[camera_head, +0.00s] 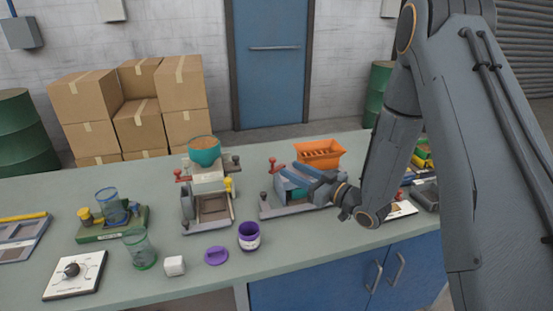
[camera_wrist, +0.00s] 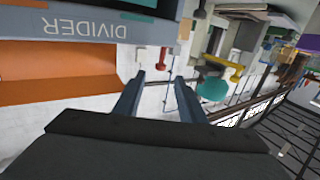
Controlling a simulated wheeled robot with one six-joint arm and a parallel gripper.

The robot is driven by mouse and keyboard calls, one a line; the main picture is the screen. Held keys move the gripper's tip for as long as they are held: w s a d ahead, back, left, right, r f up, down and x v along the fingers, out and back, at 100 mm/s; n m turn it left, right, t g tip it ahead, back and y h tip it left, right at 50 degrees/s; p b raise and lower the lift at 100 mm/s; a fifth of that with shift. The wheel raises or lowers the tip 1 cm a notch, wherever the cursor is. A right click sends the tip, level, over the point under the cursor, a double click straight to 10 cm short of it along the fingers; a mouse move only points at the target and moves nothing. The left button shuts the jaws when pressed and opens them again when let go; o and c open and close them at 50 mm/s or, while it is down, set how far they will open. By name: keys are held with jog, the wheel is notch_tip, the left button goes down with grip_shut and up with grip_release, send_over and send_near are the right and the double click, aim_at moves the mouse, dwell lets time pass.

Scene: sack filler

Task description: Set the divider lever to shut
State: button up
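The divider (camera_head: 298,203) is a grey machine on the bench with an orange hopper (camera_head: 320,152) on top. The wrist view shows its grey panel (camera_wrist: 85,30) with the label DIVIDER upside down. A red-handled lever (camera_head: 274,164) stands at the divider's left side. A red handle, apparently this lever, also shows in the wrist view (camera_wrist: 163,57), just beyond and between my fingertips. My gripper (camera_wrist: 157,82) is open, with nothing between its fingers. In the head view, my gripper reaches leftward across the divider and hides part of it. I cannot tell whether the fingers touch the lever.
Left of the divider stands another machine with a teal bowl (camera_head: 204,152), a red lever (camera_head: 182,175) and a yellow knob (camera_head: 228,184). A purple cup (camera_head: 249,238), purple lid (camera_head: 216,256) and white cube (camera_head: 174,266) lie near the front.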

aim_at(275, 161)
jog(key=p+x, duration=0.2)
jog(key=x, duration=0.5)
jog(key=shift+w+a+p, duration=0.15)
jog(key=shift+a+p, duration=0.15)
jog(key=shift+p, duration=0.05)
